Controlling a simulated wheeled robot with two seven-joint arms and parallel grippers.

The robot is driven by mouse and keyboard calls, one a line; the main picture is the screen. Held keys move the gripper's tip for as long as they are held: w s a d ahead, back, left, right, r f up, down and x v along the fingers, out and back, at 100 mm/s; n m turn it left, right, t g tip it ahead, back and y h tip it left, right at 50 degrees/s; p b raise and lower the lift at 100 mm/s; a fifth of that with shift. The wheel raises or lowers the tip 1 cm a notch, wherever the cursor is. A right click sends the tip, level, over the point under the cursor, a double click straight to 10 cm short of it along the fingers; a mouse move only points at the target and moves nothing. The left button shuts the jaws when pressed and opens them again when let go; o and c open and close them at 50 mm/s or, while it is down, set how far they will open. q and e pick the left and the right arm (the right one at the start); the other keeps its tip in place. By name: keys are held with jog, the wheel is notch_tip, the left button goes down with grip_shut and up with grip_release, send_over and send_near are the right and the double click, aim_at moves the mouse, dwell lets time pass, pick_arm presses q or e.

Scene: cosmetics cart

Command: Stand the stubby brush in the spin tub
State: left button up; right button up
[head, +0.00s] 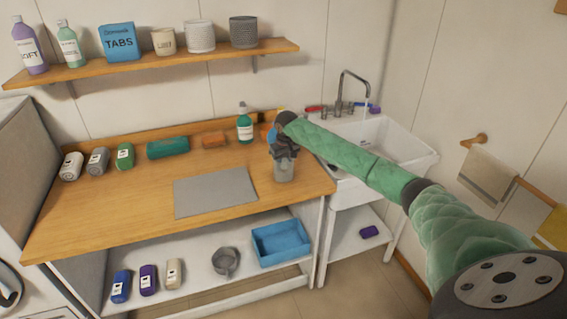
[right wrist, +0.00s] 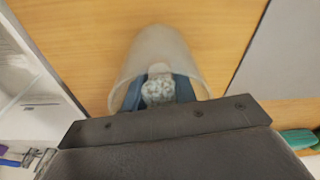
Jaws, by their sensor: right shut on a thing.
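The spin tub (head: 284,171) looks like a small grey cup near the right front corner of the wooden worktop. In the right wrist view the tub (right wrist: 143,50) is translucent, with its open mouth toward the camera. My right gripper (head: 283,152) is at the tub's mouth, pointing down. Its blue fingers are shut on a pale, speckled, rounded thing inside the mouth, which appears to be the stubby brush (right wrist: 158,91). The brush's lower part is partly hidden, and I cannot tell whether it touches the tub's floor. My left gripper is not in view.
A green-labelled pump bottle (head: 244,126) stands behind and left of the tub. A grey mat (head: 215,193) lies on the worktop (head: 110,212). A white sink (head: 390,140) is at the right. The lower shelf holds a blue tray (head: 281,245) and a grey mug (head: 226,262).

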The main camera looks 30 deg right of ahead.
aim_at(286, 160)
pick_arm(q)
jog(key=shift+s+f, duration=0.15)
pick_arm(e)
jog(key=shift+f, duration=0.1)
